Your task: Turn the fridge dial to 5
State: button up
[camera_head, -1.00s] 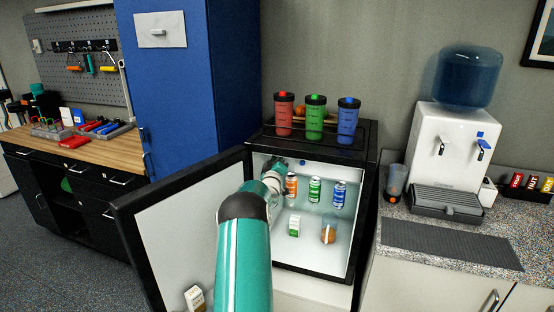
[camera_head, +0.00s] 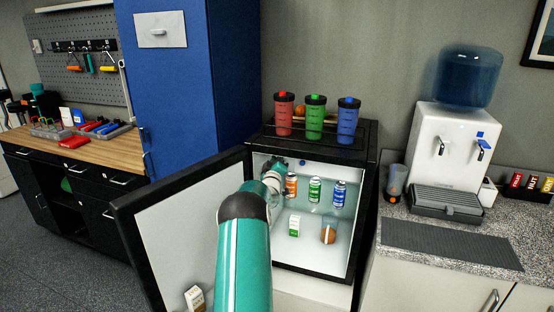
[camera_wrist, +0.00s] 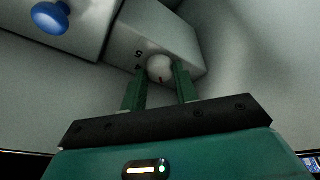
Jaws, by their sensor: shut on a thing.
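The small black fridge (camera_head: 366,190) stands open, its door (camera_head: 180,235) swung out to the left. The fridge dial (camera_wrist: 160,66) is a white round knob on a pale housing in the wrist view. A small dark mark shows on its lower side, toward my gripper. Small dark digits sit left of the dial; the upper one looks like a 5, the lower one is hard to read. My gripper (camera_wrist: 160,87) has its two green fingers shut on the dial, one at each side. In the head view my arm reaches into the fridge's upper left and hides the dial.
A blue knob (camera_wrist: 50,18) is close by, upper left in the wrist view. Orange (camera_head: 291,186), green (camera_head: 315,190) and blue (camera_head: 339,193) cans stand right of my arm. Bottles (camera_head: 315,118) stand on top.

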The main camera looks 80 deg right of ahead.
jog(key=o, duration=1)
jog(key=shift+c, duration=0.2)
jog(key=v, duration=1.3)
jog(key=shift+a, duration=0.4)
jog(key=shift+f, duration=0.15)
